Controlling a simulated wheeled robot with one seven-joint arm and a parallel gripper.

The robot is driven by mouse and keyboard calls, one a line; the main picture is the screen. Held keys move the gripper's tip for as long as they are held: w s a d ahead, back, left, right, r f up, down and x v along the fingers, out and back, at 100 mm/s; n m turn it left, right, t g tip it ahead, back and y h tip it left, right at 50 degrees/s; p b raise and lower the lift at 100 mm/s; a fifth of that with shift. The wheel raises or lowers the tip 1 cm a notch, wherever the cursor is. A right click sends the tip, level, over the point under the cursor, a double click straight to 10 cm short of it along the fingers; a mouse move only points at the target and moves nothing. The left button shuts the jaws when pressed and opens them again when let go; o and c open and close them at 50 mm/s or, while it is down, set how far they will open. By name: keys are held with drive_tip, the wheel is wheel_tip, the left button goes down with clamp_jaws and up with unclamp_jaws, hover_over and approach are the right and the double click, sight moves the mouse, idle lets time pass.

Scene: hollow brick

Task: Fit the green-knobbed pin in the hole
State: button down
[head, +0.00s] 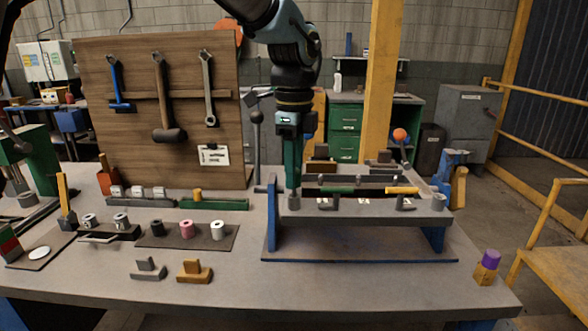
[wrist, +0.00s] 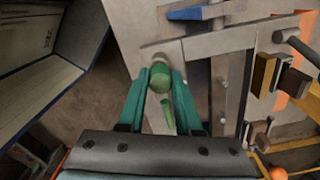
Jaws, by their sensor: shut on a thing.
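My gripper (head: 293,190) points straight down at the left end of the raised grey fixture (head: 365,207). In the wrist view, its teal fingers (wrist: 160,82) are shut on the green knob (wrist: 160,73) of the pin. The pin's shank is hidden below the knob. A grey round collar (head: 294,202) sits right under the fingertips; it shows in the wrist view (wrist: 154,58) just past the knob. The hole is hidden, and I cannot tell whether the pin is inside the collar. A similar grey collar (head: 438,201) stands at the fixture's right end.
The fixture has blue end supports (head: 273,215) and a yellow-handled part (head: 402,190) on top. A dark mat with spools (head: 187,229) and small blocks (head: 194,271) lie to the left. A purple-topped block (head: 488,265) stands at the right corner. The front of the table is mostly clear.

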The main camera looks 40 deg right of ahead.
drive_tip(key=shift+f+b, duration=0.4)
drive_tip(key=shift+f, duration=0.6)
drive_tip(key=c, duration=0.5)
unclamp_jaws()
drive_tip(key=shift+r, duration=0.1)
wheel_tip(320, 180, up, 11)
drive_tip(key=shift+f+b, duration=0.2)
drive_tip(key=shift+b, duration=0.55)
